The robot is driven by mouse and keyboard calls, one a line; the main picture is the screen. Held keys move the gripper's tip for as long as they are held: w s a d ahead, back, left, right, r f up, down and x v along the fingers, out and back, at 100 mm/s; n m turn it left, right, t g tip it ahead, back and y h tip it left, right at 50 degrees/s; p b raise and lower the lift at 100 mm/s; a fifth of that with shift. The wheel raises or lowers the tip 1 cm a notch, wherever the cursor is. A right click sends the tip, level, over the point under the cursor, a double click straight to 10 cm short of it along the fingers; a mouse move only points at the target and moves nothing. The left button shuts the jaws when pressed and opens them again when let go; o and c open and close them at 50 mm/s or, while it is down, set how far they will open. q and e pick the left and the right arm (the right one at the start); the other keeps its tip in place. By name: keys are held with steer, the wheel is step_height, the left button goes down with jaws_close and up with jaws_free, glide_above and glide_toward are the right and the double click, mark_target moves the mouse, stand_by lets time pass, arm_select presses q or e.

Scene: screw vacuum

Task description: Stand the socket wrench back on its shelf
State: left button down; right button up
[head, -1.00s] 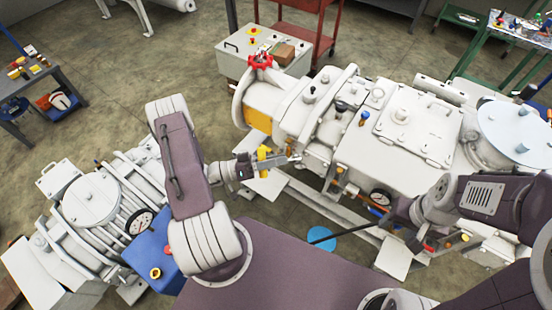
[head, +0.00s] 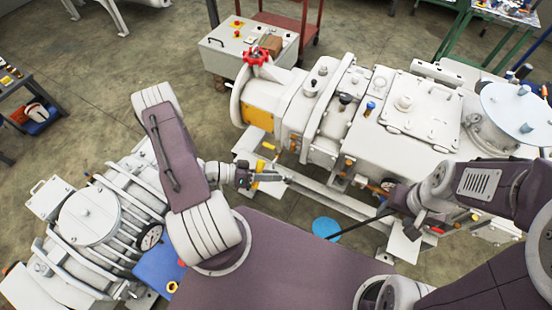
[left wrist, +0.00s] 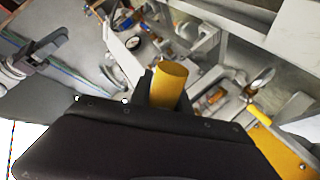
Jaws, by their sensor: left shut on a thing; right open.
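My left gripper (head: 258,178) is at the centre left of the head view, shut on a yellow-handled thing (head: 260,166), which I take to be the socket wrench. In the left wrist view its thick yellow cylinder (left wrist: 170,84) stands up beyond the dark gripper body; the rest is hidden. The gripper is in the air, on the near side of the large white pump (head: 425,120). My right gripper (head: 400,203) is open at the pump's near right side; its fingers are hard to make out. I cannot pick out the wrench's shelf with certainty.
A second white machine (head: 95,215) stands on the left. A grey control box (head: 235,62) and a red cart (head: 312,22) are behind. A tool table (head: 12,92) is at far left, a green-framed table (head: 470,25) at back right. Open floor (head: 95,110) lies at upper left.

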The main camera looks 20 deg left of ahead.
arm_select(q)
steer(key=a+f+n+y+b, duration=0.1)
steer(key=a+f+n+y, duration=0.45)
steer(key=a+f, duration=0.9)
steer(key=w+a+f+m+g+y+b, duration=0.1)
steer(key=w+a+g+y, duration=0.1)
steer(key=w, duration=0.5)
steer(key=w+a+f+m+g+y+b, duration=0.1)
steer(key=w+a+f+g+y+b, duration=0.1)
steer(key=w, duration=0.5)
steer(key=a+g+y, duration=0.1)
steer(key=a+y, duration=0.1)
steer(key=a, duration=0.1)
steer(key=shift+w+m+g+y, duration=0.3)
steer(key=shift+m+y, duration=0.05)
